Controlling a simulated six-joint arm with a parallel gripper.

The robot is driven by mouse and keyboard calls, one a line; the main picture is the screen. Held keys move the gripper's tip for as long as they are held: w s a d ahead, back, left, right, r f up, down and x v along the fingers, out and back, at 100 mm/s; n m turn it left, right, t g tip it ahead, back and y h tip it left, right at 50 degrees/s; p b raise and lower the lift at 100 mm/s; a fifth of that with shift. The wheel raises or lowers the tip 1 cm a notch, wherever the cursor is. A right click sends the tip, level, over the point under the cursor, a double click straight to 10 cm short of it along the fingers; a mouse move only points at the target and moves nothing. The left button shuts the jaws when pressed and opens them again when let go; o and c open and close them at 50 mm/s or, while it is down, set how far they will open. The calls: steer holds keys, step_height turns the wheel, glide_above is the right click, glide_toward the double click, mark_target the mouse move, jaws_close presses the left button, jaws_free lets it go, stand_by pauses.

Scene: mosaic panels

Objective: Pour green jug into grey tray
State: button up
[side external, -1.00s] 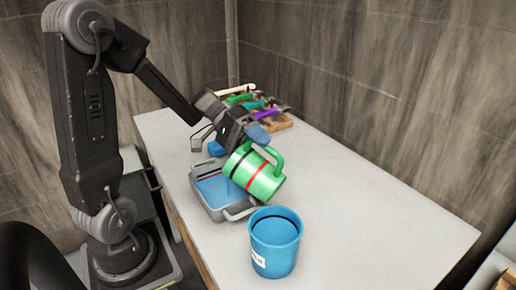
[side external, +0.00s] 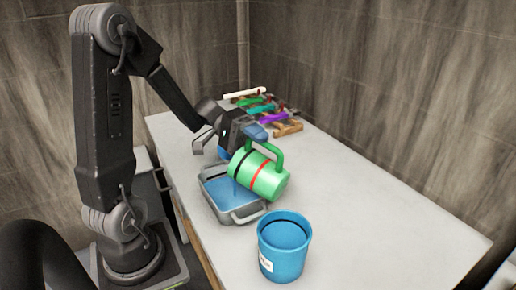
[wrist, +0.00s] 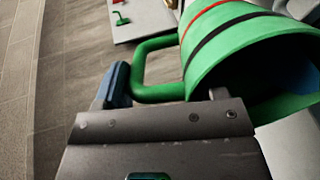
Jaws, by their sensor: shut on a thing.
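The green jug (side external: 264,178) has a black and a red band and hangs tilted above the right part of the grey tray (side external: 212,204). Its mouth faces left over the tray and its base points right. My gripper (side external: 254,136) is shut on the jug's handle, which also shows beside a blue finger (wrist: 117,85) in the wrist view. The tray holds blue content, and a thin blue streak runs below the jug's mouth. In the wrist view the jug (wrist: 225,40) shows a dark opening; its inside is mostly hidden.
A blue bucket (side external: 282,262) with a white label stands in front of the tray, close to the jug's base. Several coloured tools (side external: 262,112) lie at the back of the white table (side external: 390,200). The table's right side is clear.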

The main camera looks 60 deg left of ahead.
mark_target(245, 148)
steer(key=shift+s+a+r+t+h, duration=0.25)
steer(key=shift+s+a+h, duration=0.1)
steer(key=shift+a+h, duration=0.25)
steer(key=shift+s+a+r+t+h, duration=0.15)
steer(key=shift+s+a+r+h, duration=0.15)
steer(key=shift+a+h, duration=0.3)
steer(key=shift+s+a, duration=0.1)
steer(key=shift+a, duration=0.1)
stand_by(1.0)
